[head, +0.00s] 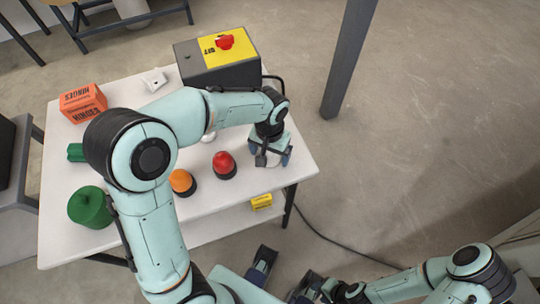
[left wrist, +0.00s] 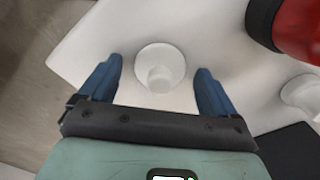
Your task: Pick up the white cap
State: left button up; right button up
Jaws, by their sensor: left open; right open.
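The white cap (left wrist: 160,66) is a round, flanged white piece with a raised knob. It stands on the white table (head: 140,230) near its right corner. In the head view my left gripper (head: 269,157) is over that corner and mostly hides the cap. My right gripper (head: 284,276) is open and empty, off the table's front edge.
A red-topped button (head: 224,163) and an orange one (head: 181,181) stand left of the gripper. A second white piece (head: 208,136) is partly behind my arm.

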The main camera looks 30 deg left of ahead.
pick_arm(q)
jog(key=c, duration=1.1)
jog(key=shift+c, duration=0.2)
